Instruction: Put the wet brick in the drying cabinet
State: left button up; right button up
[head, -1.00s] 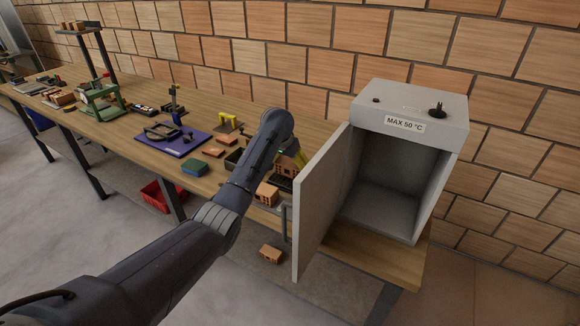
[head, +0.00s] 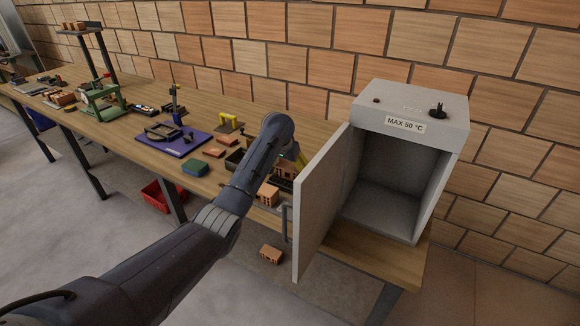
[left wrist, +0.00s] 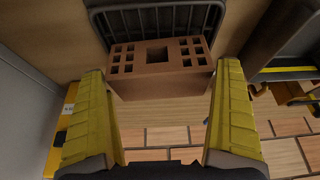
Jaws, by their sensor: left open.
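A terracotta brick with holes (left wrist: 160,80) sits by a dark wire rack (left wrist: 150,14) in the left wrist view. My left gripper (left wrist: 160,72) is open, with one yellow finger near each end of this brick; I cannot tell whether they touch it. In the head view the gripper (head: 299,158) is mostly hidden behind my forearm, and the brick (head: 284,166) shows partly beneath it. The drying cabinet (head: 412,105), marked MAX 50 °C, stands on the bench's right end. Its door (head: 318,205) is open and its inside looks empty. My right gripper is out of view.
Another holed brick (head: 268,195) is on the bench near the door, and one more (head: 271,255) lies lower down. The open door stands close to my gripper's right.

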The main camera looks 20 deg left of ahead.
pick_arm(q)
jog(key=shift+r, duration=0.1)
jog(key=v, duration=1.7)
jog(key=shift+r, duration=0.2)
